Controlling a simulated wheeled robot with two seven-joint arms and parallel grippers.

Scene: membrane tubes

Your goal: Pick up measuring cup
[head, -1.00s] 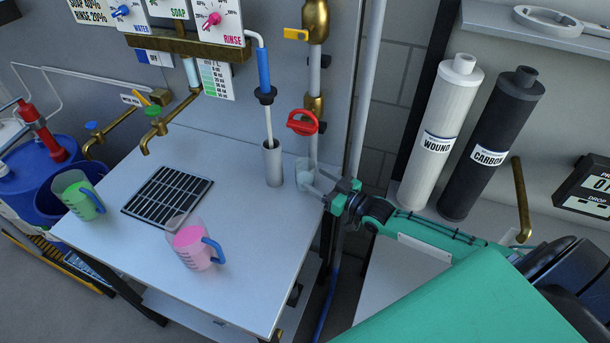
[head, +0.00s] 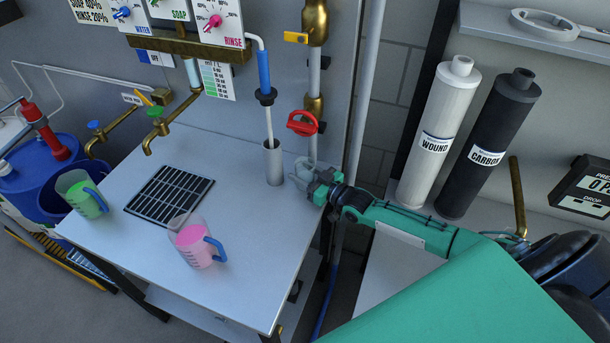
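A small clear cup (head: 301,168) stands at the table's back right corner, below the red-handled valve. My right gripper (head: 301,177) is at this cup, its fingers around or beside it. The fingers overlap the cup, so I cannot tell whether they grip it. A clear measuring cup with pink liquid and a blue handle (head: 192,243) stands near the table's front. A measuring cup with green liquid and a blue handle (head: 79,195) stands at the table's left edge. My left gripper is not in view.
A grey upright tube (head: 272,163) stands just left of my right gripper, with a blue probe in it. A black drain grate (head: 169,194) lies in the table (head: 250,250). White (head: 437,135) and dark (head: 488,145) filter cylinders stand at right. Brass taps overhang the back left.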

